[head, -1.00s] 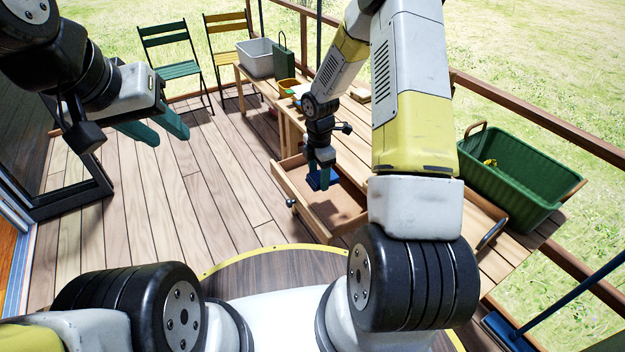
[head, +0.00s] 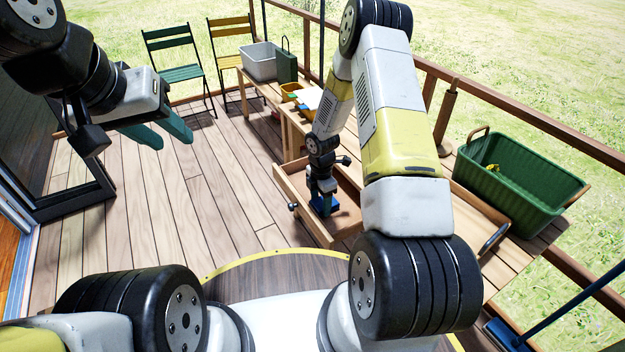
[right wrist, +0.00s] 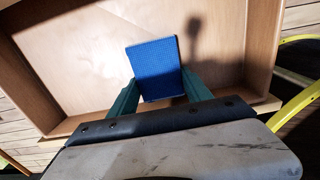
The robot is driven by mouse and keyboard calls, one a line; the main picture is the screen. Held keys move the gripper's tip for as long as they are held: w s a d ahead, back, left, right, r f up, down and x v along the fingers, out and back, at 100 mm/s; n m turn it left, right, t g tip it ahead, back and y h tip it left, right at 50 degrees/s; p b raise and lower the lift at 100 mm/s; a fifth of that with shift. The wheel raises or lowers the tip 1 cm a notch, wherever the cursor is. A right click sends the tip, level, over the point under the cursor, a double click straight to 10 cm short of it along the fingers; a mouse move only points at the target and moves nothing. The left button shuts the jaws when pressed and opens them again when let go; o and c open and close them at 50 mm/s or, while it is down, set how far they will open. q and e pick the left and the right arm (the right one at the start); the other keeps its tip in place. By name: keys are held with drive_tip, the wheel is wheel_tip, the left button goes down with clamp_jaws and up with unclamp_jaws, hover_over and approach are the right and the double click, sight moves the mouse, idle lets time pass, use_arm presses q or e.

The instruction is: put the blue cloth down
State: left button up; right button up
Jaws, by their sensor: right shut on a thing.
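The blue cloth (right wrist: 155,68) is a small folded square between the fingers of my right gripper (right wrist: 158,88). In the head view the cloth (head: 325,207) shows at the tips of my right gripper (head: 323,194), low inside the open wooden drawer (head: 348,217). The drawer's pale bottom surrounds the cloth in the right wrist view (right wrist: 85,60); I cannot tell whether the cloth touches it. My right gripper is shut on the cloth and points down. My left gripper (head: 165,136) is open and empty, high over the deck at the left.
A green basket (head: 520,180) stands on the bench at the right. A grey bin (head: 258,61) and a green can (head: 287,67) stand at the back of the table. Two folding chairs (head: 175,58) stand behind. The deck (head: 180,210) at left is clear.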

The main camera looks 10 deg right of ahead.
drive_tip(key=o, duration=1.6)
drive_tip(key=shift+f, duration=0.1)
wheel_tip(320, 180, up, 12)
wheel_tip(320, 180, up, 10)
drive_tip(key=r+m+t, duration=0.1)
drive_tip(key=m, duration=0.3)
hover_over(321, 203)
drive_tip(key=s, duration=0.1)
drive_tip(key=s+d+r+m+t, duration=0.1)
drive_tip(key=s+r+m, duration=0.2)
drive_tip(key=r, duration=0.3)
drive_tip(key=s+r+m+t, duration=0.1)
drive_tip(key=s+r+m, duration=0.2)
drive_tip(key=r, duration=0.2)
drive_tip(key=s+a+r+m+t+y, duration=0.1)
drive_tip(key=s+r+m, duration=0.4)
drive_tip(key=s, duration=0.3)
drive_tip(key=s+a+r+m+t+y, duration=0.1)
drive_tip(key=s+r+m+t, duration=0.1)
drive_tip(key=s+r+m, duration=0.4)
drive_tip(key=shift+s+r, duration=0.5)
drive_tip(key=shift+s, duration=0.9)
